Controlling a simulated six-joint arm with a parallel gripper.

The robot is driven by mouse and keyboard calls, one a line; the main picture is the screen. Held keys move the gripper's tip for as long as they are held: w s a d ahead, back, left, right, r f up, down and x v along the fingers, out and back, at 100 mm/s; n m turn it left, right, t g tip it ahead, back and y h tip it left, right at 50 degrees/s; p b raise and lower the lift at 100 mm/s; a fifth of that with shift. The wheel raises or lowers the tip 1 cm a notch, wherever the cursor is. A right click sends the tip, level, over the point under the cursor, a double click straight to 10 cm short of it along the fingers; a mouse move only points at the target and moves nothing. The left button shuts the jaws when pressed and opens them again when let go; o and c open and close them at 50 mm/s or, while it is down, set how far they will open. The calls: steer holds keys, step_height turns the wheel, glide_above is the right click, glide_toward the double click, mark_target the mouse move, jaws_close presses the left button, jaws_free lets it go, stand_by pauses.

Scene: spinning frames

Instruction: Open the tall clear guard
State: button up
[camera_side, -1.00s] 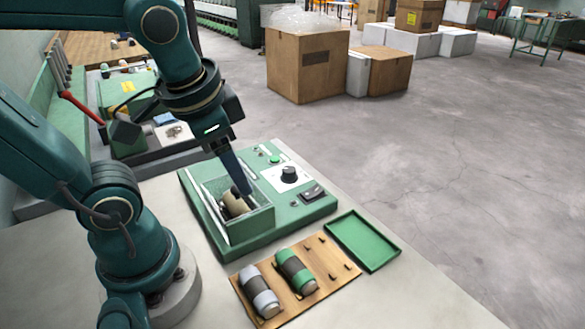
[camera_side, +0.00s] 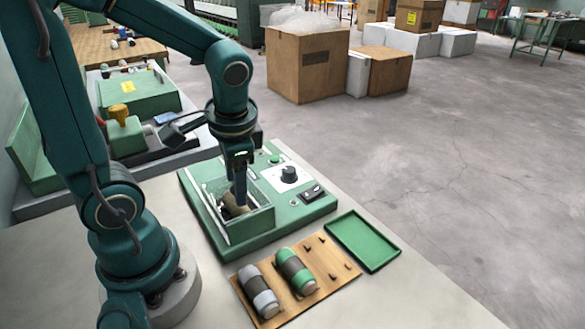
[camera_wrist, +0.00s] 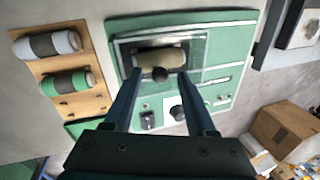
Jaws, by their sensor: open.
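The clear guard (camera_side: 262,216) is a see-through box over the well of the green machine (camera_side: 300,212). A cream roll (camera_side: 232,208) shows inside it, and again in the wrist view (camera_wrist: 150,58). My gripper (camera_side: 239,203) points down at the guard, its fingertips overlapping it in the side view. Nothing is held. I cannot tell whether the fingers touch the guard.
The machine's panel has a black dial (camera_side: 289,173) and a green button (camera_side: 274,158). A wooden board (camera_side: 322,262) with a grey roll (camera_side: 260,290) and a green roll (camera_side: 297,270) lies in front, beside an empty green tray (camera_side: 362,240). Another green machine (camera_side: 140,97) stands behind.

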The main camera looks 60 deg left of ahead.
steer(key=shift+c, duration=0.4)
jaws_close()
stand_by(1.1)
